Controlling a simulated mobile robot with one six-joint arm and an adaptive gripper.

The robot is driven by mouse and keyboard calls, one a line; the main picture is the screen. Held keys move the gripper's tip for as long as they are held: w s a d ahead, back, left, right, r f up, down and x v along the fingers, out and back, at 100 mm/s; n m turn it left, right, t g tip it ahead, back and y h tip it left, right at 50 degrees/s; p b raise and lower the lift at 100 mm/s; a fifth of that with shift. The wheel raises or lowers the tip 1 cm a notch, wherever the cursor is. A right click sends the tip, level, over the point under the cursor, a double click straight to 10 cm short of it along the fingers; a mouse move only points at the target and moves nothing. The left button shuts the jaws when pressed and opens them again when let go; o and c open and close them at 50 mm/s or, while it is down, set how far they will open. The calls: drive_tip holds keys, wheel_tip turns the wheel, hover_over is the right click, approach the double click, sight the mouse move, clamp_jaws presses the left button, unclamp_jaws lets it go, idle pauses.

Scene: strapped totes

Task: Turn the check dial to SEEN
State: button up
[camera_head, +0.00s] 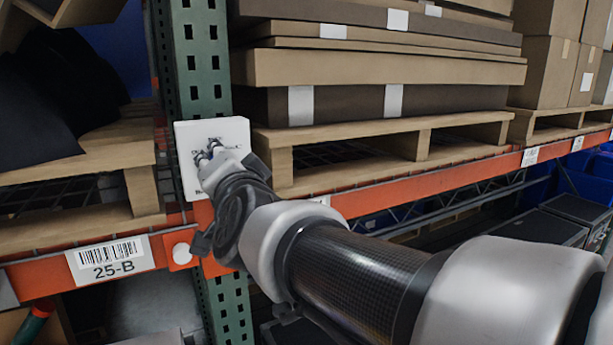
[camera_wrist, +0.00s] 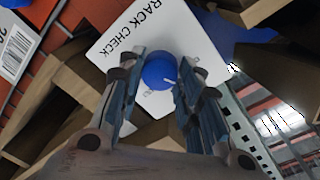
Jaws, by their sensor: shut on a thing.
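The rack check panel (camera_head: 235,129) is a white plate on the green rack upright. In the wrist view the panel (camera_wrist: 122,38) shows the words RACK CHECK. The blue round dial (camera_wrist: 159,71) sits on it, with a white pointer mark towards the lower right of the picture. My gripper (camera_wrist: 157,75) is shut on the dial, one finger on each side. In the head view my gripper (camera_head: 208,157) is against the panel and hides the dial. The fingers cover most of the other lettering, so I cannot read which position the pointer marks.
An orange shelf beam (camera_head: 365,195) runs below the panel. Wooden pallets stand on both sides, the right pallet (camera_head: 350,182) carrying flat cartons (camera_head: 375,70). A 25-B label (camera_head: 110,260) is on the beam at lower left. The green upright (camera_head: 200,55) rises behind the panel.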

drive_tip(key=m+b, duration=0.2)
drive_tip(key=m, duration=0.2)
drive_tip(key=shift+m, duration=0.3)
drive_tip(key=shift+r+g, duration=0.1)
drive_tip(key=shift+g, duration=0.2)
drive_tip(key=o, duration=1.1)
drive_tip(key=shift+c, duration=0.2)
drive_tip(key=shift+s+d, duration=0.1)
drive_tip(key=f+v, duration=0.1)
drive_tip(key=v, duration=1)
drive_tip(key=shift+s+d+r, duration=0.25)
drive_tip(key=shift+s+r, duration=0.05)
drive_tip(key=shift+r, duration=0.05)
